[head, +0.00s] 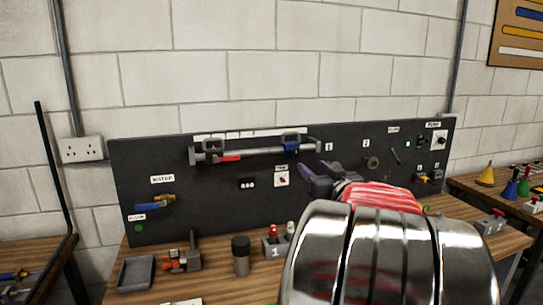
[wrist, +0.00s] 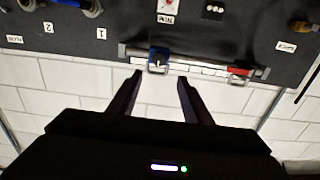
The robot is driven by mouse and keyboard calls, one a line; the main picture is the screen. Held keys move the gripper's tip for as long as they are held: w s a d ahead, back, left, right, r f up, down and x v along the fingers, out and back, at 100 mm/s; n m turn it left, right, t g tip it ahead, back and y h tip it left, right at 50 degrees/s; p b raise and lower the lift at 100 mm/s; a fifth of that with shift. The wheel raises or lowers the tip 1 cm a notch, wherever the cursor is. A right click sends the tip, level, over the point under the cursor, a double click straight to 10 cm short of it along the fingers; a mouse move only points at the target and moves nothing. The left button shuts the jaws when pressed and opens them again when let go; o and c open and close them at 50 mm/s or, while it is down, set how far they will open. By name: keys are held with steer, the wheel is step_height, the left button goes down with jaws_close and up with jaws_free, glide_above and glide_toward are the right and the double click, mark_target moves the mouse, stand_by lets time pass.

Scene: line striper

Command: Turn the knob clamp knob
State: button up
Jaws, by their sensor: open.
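No part is labelled as the knob clamp, so I cannot tell for sure which knob is meant. A grey fixture with an orange part (head: 180,262) stands at the bench's left. A grey rail (head: 250,153) on the dark panel carries a red part (head: 229,158) and a blue part (head: 291,147); both also show upside down in the wrist view, red (wrist: 239,71) and blue (wrist: 158,55). My gripper (head: 322,180) is open and empty in front of the panel. In the wrist view its fingertips (wrist: 160,77) point toward the blue part, apart from it.
The dark panel (head: 215,215) bears a blue-handled valve (head: 155,203), switches and a round dial (head: 372,163). A shallow tray (head: 136,274), a black-capped cylinder (head: 241,256) and a block with pegs (head: 275,247) stand on the bench. My arm hides the bench's middle.

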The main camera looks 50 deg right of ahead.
mark_target(295, 153)
steer(key=shift+s, duration=0.1)
steer(key=x, duration=1.4)
steer(key=shift+s, duration=0.1)
steer(key=shift+c, duration=0.4)
steer(key=c, duration=0.9)
steer(key=shift+a, duration=0.25)
steer(key=shift+c, duration=0.3)
steer(key=shift+o, duration=0.2)
steer(key=shift+d, duration=0.15)
